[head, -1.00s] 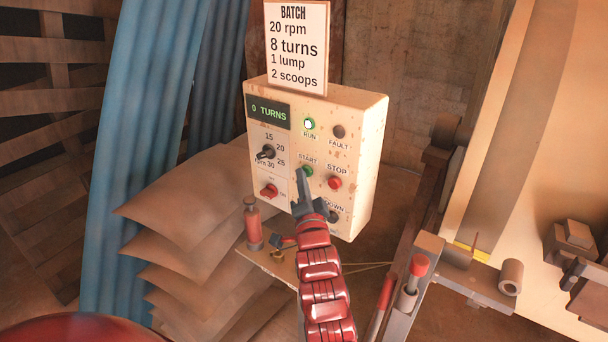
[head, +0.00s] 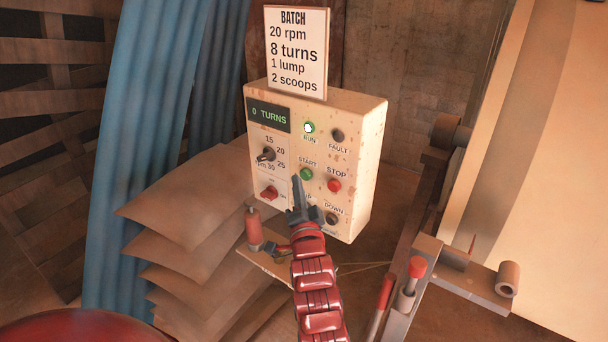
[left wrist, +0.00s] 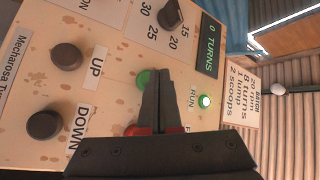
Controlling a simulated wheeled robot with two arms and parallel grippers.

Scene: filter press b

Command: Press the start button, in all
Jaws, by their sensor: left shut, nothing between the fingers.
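The cream control box (head: 350,104) stands upright with its face toward me. Its green START button (head: 306,174) is left of the red STOP button (head: 334,186). In the left wrist view the START button (left wrist: 143,78) shows beside my fingers, partly covered. My left gripper (head: 296,181) is shut and empty, its tips just left of and below START in the head view; they look apart from it. The RUN lamp (head: 308,127) is lit green, also in the left wrist view (left wrist: 204,101). The display (head: 268,114) reads 0 TURNS. My right gripper is out of view.
A BATCH sign (head: 297,50) stands on the box. The FAULT lamp (head: 338,135) is dark. The speed knob (head: 266,154) and red switch (head: 269,192) are left of START. Stacked sacks (head: 180,210) lie left; a large cream surface (head: 550,150) fills the right.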

